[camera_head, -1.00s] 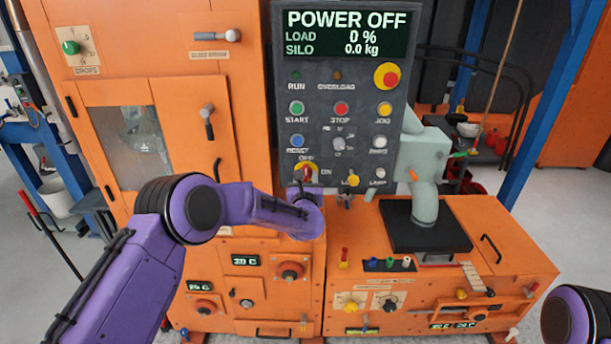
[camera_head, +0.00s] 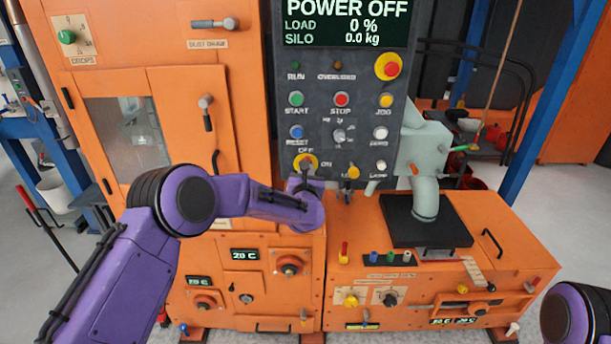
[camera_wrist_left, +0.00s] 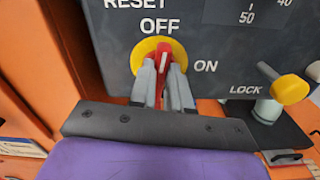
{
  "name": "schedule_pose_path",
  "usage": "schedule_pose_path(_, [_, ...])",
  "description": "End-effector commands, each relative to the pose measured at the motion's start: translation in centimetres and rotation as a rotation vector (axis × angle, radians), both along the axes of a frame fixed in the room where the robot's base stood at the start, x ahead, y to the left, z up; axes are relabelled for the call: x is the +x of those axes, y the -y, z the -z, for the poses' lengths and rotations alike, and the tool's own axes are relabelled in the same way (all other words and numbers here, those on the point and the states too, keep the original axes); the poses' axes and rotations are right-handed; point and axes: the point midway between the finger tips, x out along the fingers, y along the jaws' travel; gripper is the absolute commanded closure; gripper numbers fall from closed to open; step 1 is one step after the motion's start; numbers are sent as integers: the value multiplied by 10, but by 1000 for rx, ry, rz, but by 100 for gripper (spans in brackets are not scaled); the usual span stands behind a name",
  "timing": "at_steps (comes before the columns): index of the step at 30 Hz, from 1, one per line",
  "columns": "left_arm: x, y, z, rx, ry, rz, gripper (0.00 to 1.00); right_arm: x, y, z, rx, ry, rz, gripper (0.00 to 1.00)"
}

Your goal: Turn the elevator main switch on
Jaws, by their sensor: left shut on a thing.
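The main switch (camera_head: 312,160) is a yellow disc with a red handle, low on the dark control panel, between the labels OFF and ON. In the left wrist view, the yellow disc (camera_wrist_left: 145,50) carries the red handle (camera_wrist_left: 165,50), which stands nearly upright, below OFF and left of ON. My left gripper (camera_wrist_left: 164,72) is shut on the red handle, one grey finger on each side. In the head view, my left gripper (camera_head: 305,172) hides much of the handle. The display (camera_head: 346,22) reads POWER OFF. My right gripper is not in view.
Close to the right of the switch is a yellow knob (camera_head: 351,172), seen in the left wrist view (camera_wrist_left: 289,89) near LOCK. START, STOP and other buttons sit above. A red-and-yellow button (camera_head: 388,66) is at upper right. An orange cabinet (camera_head: 480,225) juts out below right.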

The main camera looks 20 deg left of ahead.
Motion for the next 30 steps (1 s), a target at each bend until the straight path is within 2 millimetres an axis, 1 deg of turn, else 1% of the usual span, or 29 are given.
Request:
schedule_pose_path(1, [0, 0, 4, 34, -7, 0, 100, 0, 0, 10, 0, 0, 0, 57])
schedule_pose_path(12, [1, 3, 4, 366, -102, 1, 100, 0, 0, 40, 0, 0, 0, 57])
schedule_pose_path(21, [1, 5, 4, 643, -182, 2, 100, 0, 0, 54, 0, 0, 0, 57])
schedule_pose_path(30, [2, 6, 4, 917, -261, 1, 100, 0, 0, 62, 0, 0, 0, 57])
